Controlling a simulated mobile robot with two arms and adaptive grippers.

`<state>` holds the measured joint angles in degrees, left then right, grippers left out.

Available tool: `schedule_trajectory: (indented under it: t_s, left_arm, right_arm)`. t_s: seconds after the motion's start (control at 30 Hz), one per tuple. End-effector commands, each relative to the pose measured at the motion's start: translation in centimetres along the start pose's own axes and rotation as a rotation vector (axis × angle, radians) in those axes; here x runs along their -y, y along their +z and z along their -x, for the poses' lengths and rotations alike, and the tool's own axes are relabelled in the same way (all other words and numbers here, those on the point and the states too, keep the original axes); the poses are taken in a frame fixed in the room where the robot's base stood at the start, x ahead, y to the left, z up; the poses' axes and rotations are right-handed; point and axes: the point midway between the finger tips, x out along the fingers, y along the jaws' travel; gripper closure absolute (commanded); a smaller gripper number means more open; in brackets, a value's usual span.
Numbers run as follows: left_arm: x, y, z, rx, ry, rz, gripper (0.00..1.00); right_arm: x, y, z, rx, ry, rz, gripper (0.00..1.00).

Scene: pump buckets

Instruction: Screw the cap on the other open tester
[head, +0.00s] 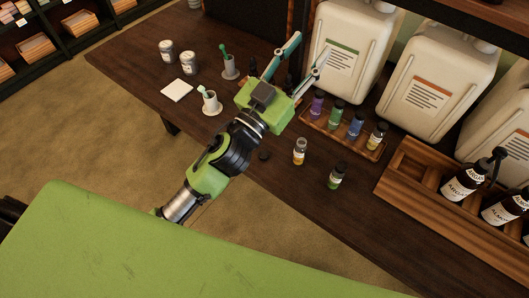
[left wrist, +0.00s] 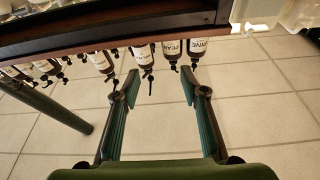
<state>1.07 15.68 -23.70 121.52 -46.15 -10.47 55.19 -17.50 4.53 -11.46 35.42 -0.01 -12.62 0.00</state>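A small tester bottle (head: 300,152) with amber contents stands on the dark table, its pale neck showing no black cap. A small black cap (head: 264,155) lies on the table to its left. A green tester (head: 336,176) with a black cap stands to the right of the open one. My left gripper (head: 311,45) is raised beyond the testers, near the white jugs. Its two fingers are spread with nothing between them, as the left wrist view (left wrist: 161,82) also shows. My right gripper is not in view.
A wooden rack (head: 368,153) holds several capped testers. White jugs (head: 345,55) stand behind it. A wooden crate (head: 400,190) with pump bottles is at the right. Cups, jars and a white card (head: 176,90) are at the left. The left wrist view shows inverted pump bottles (left wrist: 143,55) and tiled floor.

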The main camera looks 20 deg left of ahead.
Motion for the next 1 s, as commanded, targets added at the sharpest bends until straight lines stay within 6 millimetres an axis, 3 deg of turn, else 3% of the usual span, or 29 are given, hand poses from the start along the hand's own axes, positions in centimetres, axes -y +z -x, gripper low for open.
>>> schedule_trajectory:
  t_s: [0.1, 0.27, 0.4, 0.53, 0.67, 0.77, 0.9, 1.0]
  left_arm:
    - [-5.7, -3.8, -1.5, -0.145, 0.239, -0.027, 0.6]
    - [-13.5, -5.4, -0.6, -0.22, 0.598, -0.077, 0.6]
    - [-18.7, -3.4, 1.9, -0.162, 0.914, -0.147, 0.6]
    - [-21.0, 0.8, 4.9, 0.0, 1.175, -0.234, 0.6]
    - [-20.1, 6.2, 7.8, 0.257, 1.372, -0.342, 0.6]
    - [-17.1, 10.3, 9.6, 0.513, 1.457, -0.433, 0.6]
    - [-10.3, 14.6, 11.5, 0.916, 1.461, -0.558, 0.6]
    - [-4.8, 15.9, 12.3, 1.182, 1.39, -0.63, 0.6]
  right_arm:
    - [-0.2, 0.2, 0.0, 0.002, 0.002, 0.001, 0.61]
    - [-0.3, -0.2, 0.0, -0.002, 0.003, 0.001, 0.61]
    - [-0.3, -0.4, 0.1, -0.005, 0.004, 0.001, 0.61]
    - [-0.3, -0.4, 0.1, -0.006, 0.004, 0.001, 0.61]
    - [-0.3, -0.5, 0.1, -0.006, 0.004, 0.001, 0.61]
    - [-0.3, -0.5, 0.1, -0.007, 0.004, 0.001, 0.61]
    - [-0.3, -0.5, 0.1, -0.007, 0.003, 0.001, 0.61]
    - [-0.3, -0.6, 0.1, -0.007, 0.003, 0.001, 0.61]
